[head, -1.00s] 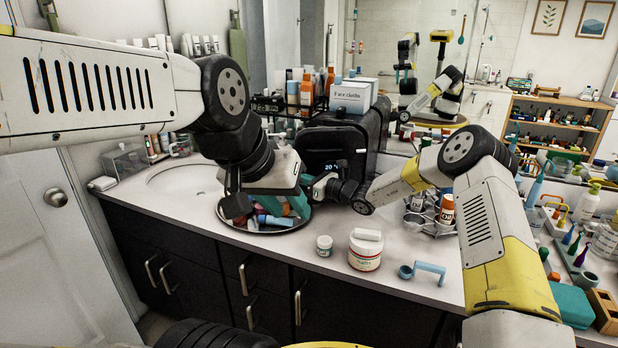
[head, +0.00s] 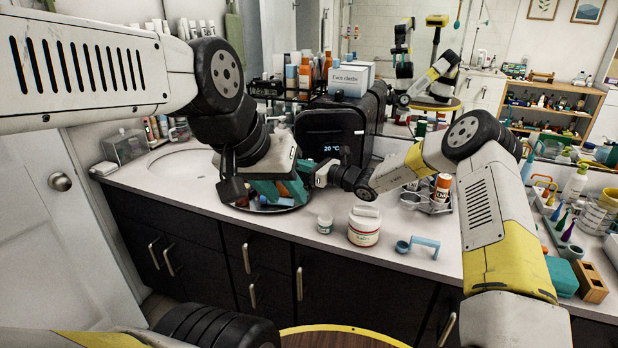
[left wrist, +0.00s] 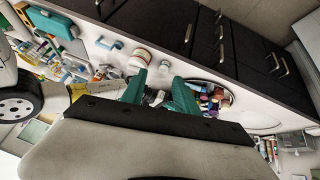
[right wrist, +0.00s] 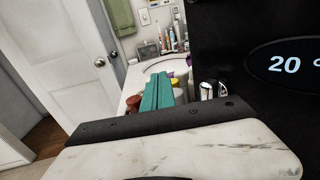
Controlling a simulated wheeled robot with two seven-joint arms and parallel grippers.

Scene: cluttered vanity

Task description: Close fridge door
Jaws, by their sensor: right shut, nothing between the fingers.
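The black mini fridge (head: 333,128) stands on the counter against the mirror, its front showing a lit "20 °C" display. Its front (right wrist: 270,95) also fills the right side of the right wrist view. I see no clear gap at the door's edge, so I cannot tell whether it is fully closed. My right gripper (right wrist: 160,78) is shut and empty, with its teal fingers together, left of the fridge front in that view. My left gripper (left wrist: 160,78) is open and empty, low over the counter in front of the fridge. In the head view it partly hides the right gripper.
A round tray (left wrist: 231,100) of small items lies under the grippers. A white jar (head: 363,228), a small jar (head: 325,224) and a blue holder (head: 418,244) stand near the counter's front edge. Face cloth boxes (head: 348,82) sit on top of the fridge.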

